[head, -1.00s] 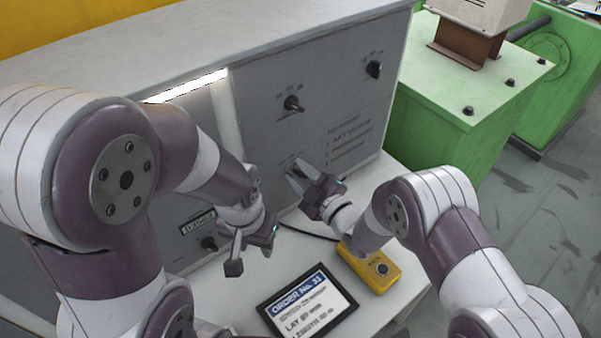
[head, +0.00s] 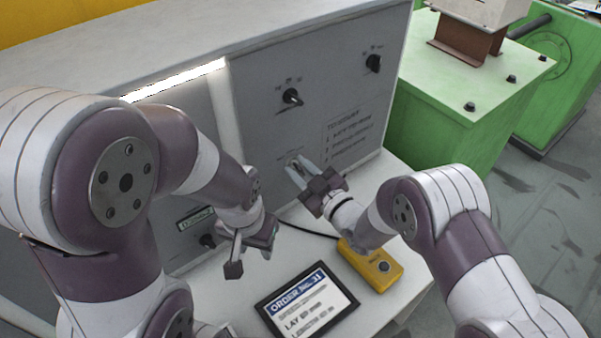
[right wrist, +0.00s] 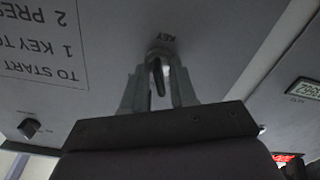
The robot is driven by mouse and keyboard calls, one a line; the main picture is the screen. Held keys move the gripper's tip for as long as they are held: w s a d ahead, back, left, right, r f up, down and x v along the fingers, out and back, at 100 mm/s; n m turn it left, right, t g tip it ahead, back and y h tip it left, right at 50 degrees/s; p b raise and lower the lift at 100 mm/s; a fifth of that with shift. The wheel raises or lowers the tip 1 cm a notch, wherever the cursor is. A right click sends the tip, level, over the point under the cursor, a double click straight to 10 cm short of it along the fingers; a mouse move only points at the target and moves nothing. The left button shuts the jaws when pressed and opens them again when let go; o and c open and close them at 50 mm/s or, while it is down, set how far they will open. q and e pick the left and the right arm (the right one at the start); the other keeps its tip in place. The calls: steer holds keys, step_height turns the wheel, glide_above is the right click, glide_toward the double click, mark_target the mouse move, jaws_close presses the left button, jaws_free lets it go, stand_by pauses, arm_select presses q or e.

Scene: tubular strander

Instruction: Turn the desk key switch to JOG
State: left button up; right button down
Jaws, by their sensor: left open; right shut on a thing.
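The key switch (right wrist: 158,76) is on the grey desk panel, under the printed word KEY in the right wrist view. My right gripper (right wrist: 157,88) has one finger on each side of the dark key and is shut on it. In the head view my right gripper (head: 298,170) reaches the low part of the panel, and its fingers mostly hide the key. I cannot read the switch's position marks. My left gripper (head: 252,254) is open and empty, above the desk and away from the key switch.
Rotary knobs (head: 291,96) and (head: 373,63) sit higher on the panel. A yellow button box (head: 369,268) and a tablet with an order text (head: 306,303) lie on the white desk top. A green machine block (head: 465,100) stands beyond the desk's right end.

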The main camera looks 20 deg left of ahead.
steer(key=shift+f+m+b, duration=0.1)
steer(key=shift+m+b, duration=0.5)
steer(key=shift+m, duration=1.6)
steer(key=c, duration=1.2)
jaws_free()
steer(key=shift+c, duration=0.2)
steer(key=shift+w, duration=0.1)
steer(key=b+v, duration=0.2)
steer(key=v, duration=1)
steer(key=shift+s+d, duration=0.25)
